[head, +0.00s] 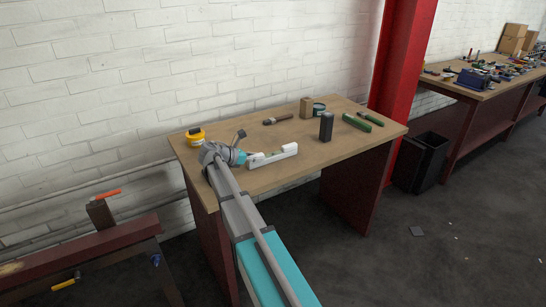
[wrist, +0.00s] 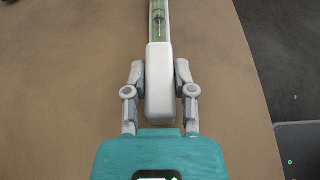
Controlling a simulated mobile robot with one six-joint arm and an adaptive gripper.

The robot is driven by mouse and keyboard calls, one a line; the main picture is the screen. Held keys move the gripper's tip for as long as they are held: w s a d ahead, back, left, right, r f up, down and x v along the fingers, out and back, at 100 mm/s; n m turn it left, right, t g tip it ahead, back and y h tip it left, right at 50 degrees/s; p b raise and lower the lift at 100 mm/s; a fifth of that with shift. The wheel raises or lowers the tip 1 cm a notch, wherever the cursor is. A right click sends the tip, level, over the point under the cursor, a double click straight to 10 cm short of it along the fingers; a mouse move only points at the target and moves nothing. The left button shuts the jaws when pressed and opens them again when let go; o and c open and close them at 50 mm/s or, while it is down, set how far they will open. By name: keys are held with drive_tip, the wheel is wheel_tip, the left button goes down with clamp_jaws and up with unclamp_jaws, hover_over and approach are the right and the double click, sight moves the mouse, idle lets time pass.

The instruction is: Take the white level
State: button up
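The white level (head: 282,153) is a long bar at the front left part of the workbench. In the wrist view its white end block (wrist: 160,85) lies lengthwise between my fingers, and a green strip with a vial (wrist: 159,20) runs away from it to the top edge. My gripper (wrist: 160,75) has one finger along each side of the block, and both look pressed against it. In the head view my gripper (head: 245,157) is at the level's left end. Whether the level is lifted off the bench is hard to tell.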

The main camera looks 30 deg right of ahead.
clamp_jaws()
drive_tip(key=shift+r, duration=0.15)
